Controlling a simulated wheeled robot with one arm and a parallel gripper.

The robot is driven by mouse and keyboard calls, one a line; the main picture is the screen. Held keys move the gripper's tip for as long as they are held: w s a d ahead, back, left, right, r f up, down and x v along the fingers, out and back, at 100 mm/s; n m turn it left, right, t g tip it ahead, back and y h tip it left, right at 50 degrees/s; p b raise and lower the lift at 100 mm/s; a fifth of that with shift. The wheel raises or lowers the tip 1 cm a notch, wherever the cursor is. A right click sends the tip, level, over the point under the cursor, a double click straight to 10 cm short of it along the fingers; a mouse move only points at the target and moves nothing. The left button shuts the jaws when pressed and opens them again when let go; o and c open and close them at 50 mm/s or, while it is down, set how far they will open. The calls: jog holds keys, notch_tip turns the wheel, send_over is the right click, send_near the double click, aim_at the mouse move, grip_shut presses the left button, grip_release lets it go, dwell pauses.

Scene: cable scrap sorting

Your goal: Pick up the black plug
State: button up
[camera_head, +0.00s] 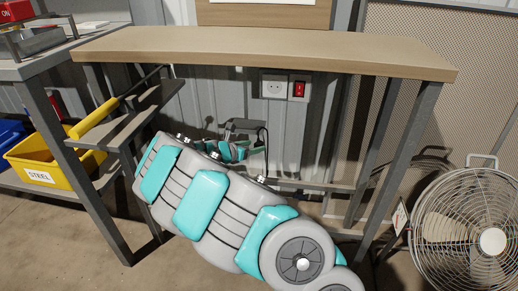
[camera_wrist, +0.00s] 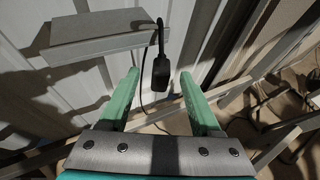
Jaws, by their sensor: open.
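The black plug (camera_wrist: 160,74) hangs on a dark cable from a grey shelf (camera_wrist: 88,46) in the wrist view. My gripper (camera_wrist: 158,80) is open, with one teal finger to the left of the plug and one to the right. The plug shows between the two fingertips with a gap on each side; I cannot tell exactly how deep it sits between them. In the head view my gripper (camera_head: 236,152) is under the wooden bench top, mostly hidden behind my arm. I cannot make out the plug clearly there.
The wooden bench top (camera_head: 260,48) is above my arm, with grey legs at both sides. A wall socket (camera_head: 274,86) and a red switch (camera_head: 299,88) are behind. A yellow STEEL bin (camera_head: 45,172) is at left, a fan (camera_head: 440,225) at right.

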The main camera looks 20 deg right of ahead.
jog(key=x, duration=0.2)
jog(key=shift+s+d+f, duration=0.1)
jog(key=shift+d+f, duration=0.2)
jog(key=shift+d, duration=0.05)
jog(key=shift+w+d+f, duration=0.15)
jog(key=shift+w+d, duration=0.15)
jog(key=shift+d, duration=0.2)
grip_shut()
